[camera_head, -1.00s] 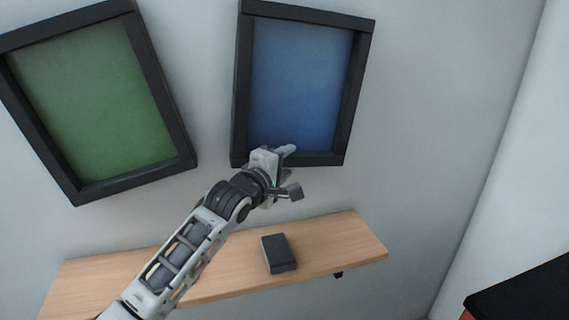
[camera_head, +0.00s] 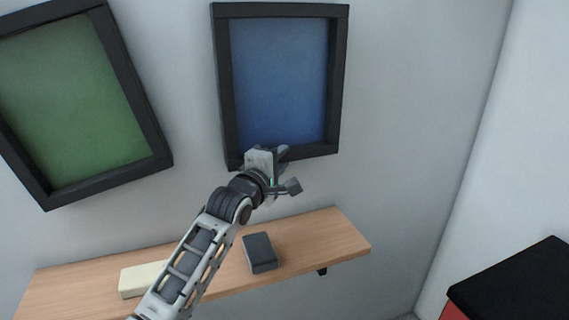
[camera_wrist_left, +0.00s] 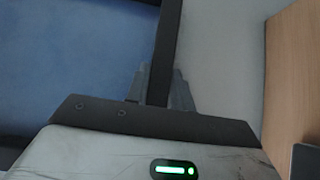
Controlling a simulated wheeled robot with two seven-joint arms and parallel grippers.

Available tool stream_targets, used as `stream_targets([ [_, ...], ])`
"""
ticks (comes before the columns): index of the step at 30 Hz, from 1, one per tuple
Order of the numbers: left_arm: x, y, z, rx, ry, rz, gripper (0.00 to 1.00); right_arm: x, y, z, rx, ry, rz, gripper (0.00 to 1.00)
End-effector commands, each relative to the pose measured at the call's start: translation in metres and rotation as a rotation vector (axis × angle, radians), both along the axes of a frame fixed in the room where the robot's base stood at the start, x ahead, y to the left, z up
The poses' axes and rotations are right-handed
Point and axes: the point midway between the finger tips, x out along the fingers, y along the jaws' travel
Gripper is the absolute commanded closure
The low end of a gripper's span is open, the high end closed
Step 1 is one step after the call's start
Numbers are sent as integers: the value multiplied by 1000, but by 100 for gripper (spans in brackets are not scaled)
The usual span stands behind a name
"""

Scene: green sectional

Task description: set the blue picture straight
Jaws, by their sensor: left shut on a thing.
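The blue picture (camera_head: 280,85), in a black frame, hangs on the wall at upper middle in the head view. Its top edge runs almost level in the picture and its bottom edge rises to the right; with the slanted view I cannot tell its exact tilt. My left gripper (camera_head: 281,168) is shut on the bottom bar of this frame, left of its right corner. In the left wrist view, the dark frame bar (camera_wrist_left: 168,45) runs between the two fingers (camera_wrist_left: 161,88), with blue canvas to the left. My right gripper is not in view.
A green picture (camera_head: 72,105) hangs clearly tilted at left. Below is a wooden shelf (camera_head: 315,240) with a dark grey box (camera_head: 260,252) and a cream block (camera_head: 140,279) beside my arm. A black-topped red object (camera_head: 515,285) stands at lower right. Wall right of the blue picture is bare.

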Motion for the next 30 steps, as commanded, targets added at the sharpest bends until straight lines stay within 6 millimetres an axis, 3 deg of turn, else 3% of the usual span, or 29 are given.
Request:
stream_targets([
  [4,0,1,0,3,-1,2,100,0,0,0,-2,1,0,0],
  [5,0,1,0,3,-1,2,71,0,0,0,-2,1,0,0],
  [7,0,1,0,3,-1,1,55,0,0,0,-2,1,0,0],
  [20,-9,3,-1,0,0,-1,55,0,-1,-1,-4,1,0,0],
  [30,-73,30,-2,-1,1,-1,55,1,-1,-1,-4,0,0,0],
])
